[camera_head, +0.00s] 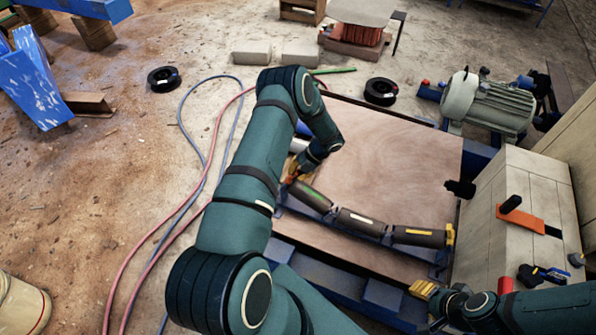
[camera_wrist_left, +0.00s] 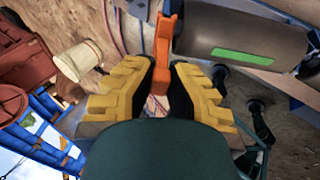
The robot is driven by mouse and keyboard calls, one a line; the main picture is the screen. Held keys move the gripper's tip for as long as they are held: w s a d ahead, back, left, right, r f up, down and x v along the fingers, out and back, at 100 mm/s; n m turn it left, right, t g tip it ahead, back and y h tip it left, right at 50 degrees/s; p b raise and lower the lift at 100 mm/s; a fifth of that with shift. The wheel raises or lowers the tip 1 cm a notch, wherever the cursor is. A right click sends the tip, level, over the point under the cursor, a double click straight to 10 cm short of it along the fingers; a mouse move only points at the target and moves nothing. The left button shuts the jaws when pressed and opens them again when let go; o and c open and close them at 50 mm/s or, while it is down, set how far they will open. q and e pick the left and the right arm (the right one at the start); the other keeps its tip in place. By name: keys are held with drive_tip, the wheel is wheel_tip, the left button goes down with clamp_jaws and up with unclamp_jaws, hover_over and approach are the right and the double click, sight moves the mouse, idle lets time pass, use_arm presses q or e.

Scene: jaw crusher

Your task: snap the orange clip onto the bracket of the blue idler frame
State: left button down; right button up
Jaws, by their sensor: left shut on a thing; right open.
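My left gripper (camera_head: 294,174) is at the left end of the roller row. In the left wrist view its yellow fingers (camera_wrist_left: 158,88) are shut on the orange clip (camera_wrist_left: 164,45), which stands up between them beside a dark roller with a green label (camera_wrist_left: 242,56). The blue idler frame (camera_head: 345,231) lies on the wooden board under several dark rollers (camera_head: 362,221). Its left-end bracket is largely hidden by my arm and gripper in the head view. I cannot tell whether the clip touches it. My right gripper (camera_head: 424,290) is open at the lower right, apart from the frame.
A pale wooden cabinet (camera_head: 500,240) with an orange item (camera_head: 521,217) and hand tools on top stands at the right. A grey motor (camera_head: 489,103) is behind it. Red and blue hoses (camera_head: 213,150) lie on the floor left of my arm. The board's upper part (camera_head: 395,145) is clear.

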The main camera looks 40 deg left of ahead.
use_arm(q)
drive_tip(key=shift+a+f, duration=0.15)
drive_tip(key=shift+f, duration=0.2)
drive_tip(key=c, duration=1.1)
unclamp_jaws()
drive_tip(key=shift+o, duration=0.2)
drive_tip(key=shift+r, duration=0.1)
drive_tip(key=v, duration=1.2)
drive_tip(key=shift+s, duration=0.1)
